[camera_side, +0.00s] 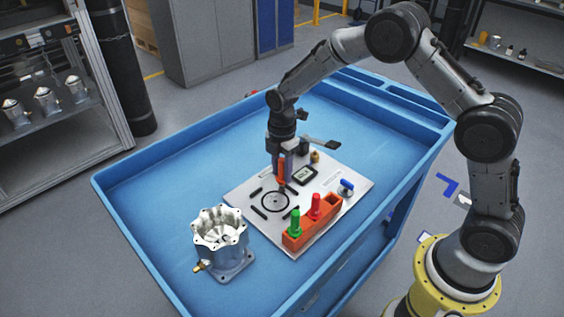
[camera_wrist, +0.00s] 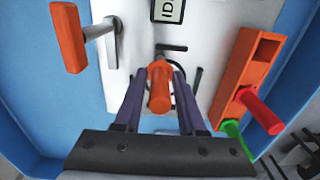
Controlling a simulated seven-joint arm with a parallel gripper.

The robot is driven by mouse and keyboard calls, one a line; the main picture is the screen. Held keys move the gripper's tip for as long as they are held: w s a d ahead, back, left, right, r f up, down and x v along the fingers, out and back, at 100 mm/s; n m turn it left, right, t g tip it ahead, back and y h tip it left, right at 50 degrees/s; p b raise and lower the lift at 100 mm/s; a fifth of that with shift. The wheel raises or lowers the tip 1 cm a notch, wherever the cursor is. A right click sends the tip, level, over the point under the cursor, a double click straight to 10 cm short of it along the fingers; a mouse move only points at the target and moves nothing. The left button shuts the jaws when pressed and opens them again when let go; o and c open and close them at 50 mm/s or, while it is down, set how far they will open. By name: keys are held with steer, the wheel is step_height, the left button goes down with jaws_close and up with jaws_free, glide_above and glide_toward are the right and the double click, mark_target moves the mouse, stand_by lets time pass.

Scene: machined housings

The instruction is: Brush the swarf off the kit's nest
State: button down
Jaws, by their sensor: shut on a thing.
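My gripper (camera_side: 282,176) is shut on an orange-handled tool, probably the brush (camera_side: 281,170). The handle (camera_wrist: 158,85) shows upright between the two fingers in the wrist view. Its lower end is over the back edge of the round black-ringed nest (camera_side: 275,202) on the pale kit plate (camera_side: 240,193). I cannot tell whether the tip touches the plate. In the wrist view the nest is mostly hidden behind the tool and fingers. Swarf is too small to make out.
An orange rack (camera_side: 297,241) on the plate holds a green-handled tool (camera_side: 296,222) and a red-handled one (camera_side: 315,206); one slot is empty. A metal housing (camera_side: 222,242) stands front left. The blue tray is clear at left.

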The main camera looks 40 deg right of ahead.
steer(key=shift+a+f, duration=0.15)
steer(key=shift+a, duration=1.8)
steer(key=shift+a+f, duration=0.1)
steer(key=shift+a, duration=1.85)
steer(key=shift+s+d, duration=0.1)
steer(key=shift+s, duration=0.35)
steer(key=shift+s+d, duration=0.1)
steer(key=shift+d, duration=3.65)
steer(key=shift+s, duration=0.25)
steer(key=shift+s+a, duration=0.3)
steer(key=shift+a, duration=3.55)
step_height(320, 180, up, 8)
steer(key=shift+d, duration=0.15)
steer(key=shift+d, duration=0.1)
